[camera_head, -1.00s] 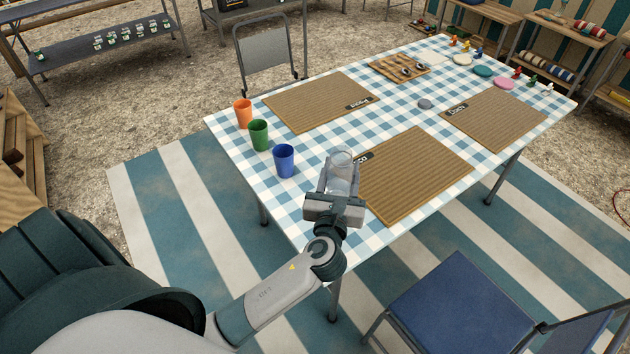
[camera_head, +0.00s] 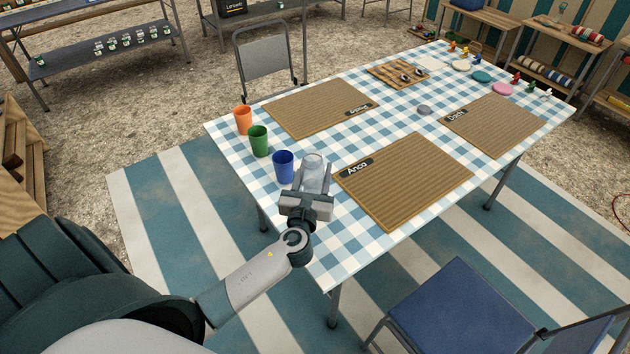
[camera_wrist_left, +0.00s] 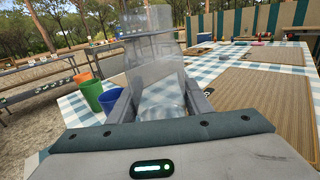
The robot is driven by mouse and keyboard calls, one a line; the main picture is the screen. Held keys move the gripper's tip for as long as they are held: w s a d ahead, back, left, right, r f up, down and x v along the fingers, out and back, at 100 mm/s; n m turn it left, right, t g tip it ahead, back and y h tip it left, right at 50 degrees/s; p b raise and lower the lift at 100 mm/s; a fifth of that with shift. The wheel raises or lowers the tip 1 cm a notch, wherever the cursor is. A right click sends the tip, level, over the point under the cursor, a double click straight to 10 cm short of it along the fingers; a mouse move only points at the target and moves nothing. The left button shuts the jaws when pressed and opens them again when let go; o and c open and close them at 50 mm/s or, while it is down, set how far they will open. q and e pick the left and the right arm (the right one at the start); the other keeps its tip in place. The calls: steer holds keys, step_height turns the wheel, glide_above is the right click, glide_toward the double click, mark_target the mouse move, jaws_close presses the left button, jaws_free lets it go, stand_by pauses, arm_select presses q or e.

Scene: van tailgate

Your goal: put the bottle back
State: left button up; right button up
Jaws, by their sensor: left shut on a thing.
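A clear, see-through vessel, seemingly the bottle (camera_head: 313,173), is held in my left gripper (camera_head: 309,190) over the near left part of the checked table. In the left wrist view the bottle (camera_wrist_left: 155,70) stands between the two fingers of my left gripper (camera_wrist_left: 158,103), which are shut on it. It looks roughly upright there, and the tablecloth shows through it. I cannot tell whether its base touches the table. The blue cup is just left of the gripper. My right gripper is not in view.
Orange (camera_head: 243,120), green (camera_head: 259,141) and blue (camera_head: 284,166) cups stand along the table's left edge. A mat marked Anco (camera_head: 410,185) lies right of the gripper. A blue chair (camera_head: 455,310) stands at the near right. Bare checked cloth (camera_head: 350,240) shows at the front.

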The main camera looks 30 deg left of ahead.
arm_select(q)
step_height(320, 180, down, 3)
steer(key=shift+f, duration=0.45)
steer(key=shift+f+b, duration=0.15)
steer(key=shift+b, duration=0.2)
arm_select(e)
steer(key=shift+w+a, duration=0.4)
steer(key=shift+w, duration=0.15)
arm_select(q)
steer(key=o, duration=1.3)
steer(key=shift+o, duration=0.2)
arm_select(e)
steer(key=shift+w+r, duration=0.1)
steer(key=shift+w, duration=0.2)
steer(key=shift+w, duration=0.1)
